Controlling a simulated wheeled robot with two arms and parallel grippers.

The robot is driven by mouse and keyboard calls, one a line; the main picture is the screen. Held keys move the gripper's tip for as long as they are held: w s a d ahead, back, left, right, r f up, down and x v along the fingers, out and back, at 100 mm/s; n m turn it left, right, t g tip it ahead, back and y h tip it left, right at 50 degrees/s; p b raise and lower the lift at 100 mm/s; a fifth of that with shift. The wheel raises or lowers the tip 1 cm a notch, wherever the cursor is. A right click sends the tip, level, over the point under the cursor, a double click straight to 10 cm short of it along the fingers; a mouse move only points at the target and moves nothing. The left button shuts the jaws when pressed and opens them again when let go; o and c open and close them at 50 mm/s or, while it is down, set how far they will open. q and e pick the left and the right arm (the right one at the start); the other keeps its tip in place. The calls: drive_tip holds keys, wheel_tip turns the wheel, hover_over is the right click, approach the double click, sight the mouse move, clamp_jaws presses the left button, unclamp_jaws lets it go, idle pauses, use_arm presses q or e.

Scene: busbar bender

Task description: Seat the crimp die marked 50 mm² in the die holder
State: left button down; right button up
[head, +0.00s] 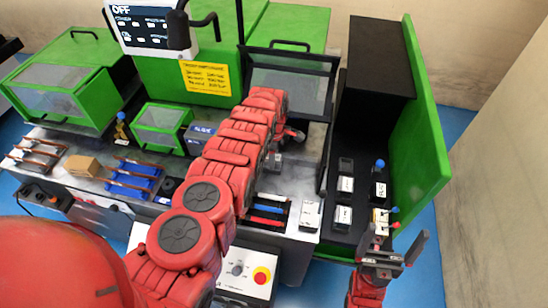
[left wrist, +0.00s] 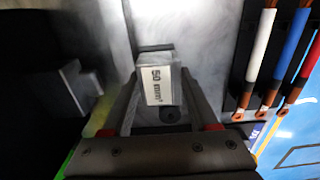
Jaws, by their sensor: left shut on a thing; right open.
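The crimp die marked 50 mm² (left wrist: 157,86) is a pale block between the fingers of my left gripper (left wrist: 160,95) in the left wrist view, its label facing the camera. In the head view my left gripper (head: 285,143) is mostly hidden behind my red arm, over the back of the bench by the dark-framed clear guard. The die holder cannot be made out for certain; a grey metal surface with a dark round hole (left wrist: 170,114) shows just below the die. I cannot tell whether the die touches it. My right gripper (head: 397,252) is open and empty at the lower right.
White, blue and red cables (head: 270,209) lie in a rack on the bench. Several labelled blocks (head: 345,184) stand on the black shelf at right, beside a green side panel (head: 425,130). A dark-framed guard (head: 292,80) stands near my left gripper. A labelled box (head: 310,214) sits at the bench's edge.

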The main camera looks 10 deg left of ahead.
use_arm(q)
drive_tip(key=shift+f, duration=0.15)
drive_tip(key=shift+c, duration=0.4)
unclamp_jaws()
drive_tip(key=shift+w+r, duration=0.1)
drive_tip(key=shift+r, duration=0.4)
wheel_tip(320, 180, up, 8)
drive_tip(key=b, duration=0.2)
drive_tip(key=shift+f+b, duration=0.25)
drive_tip(key=shift+b, duration=0.1)
wheel_tip(320, 180, up, 9)
drive_tip(key=p, duration=0.5)
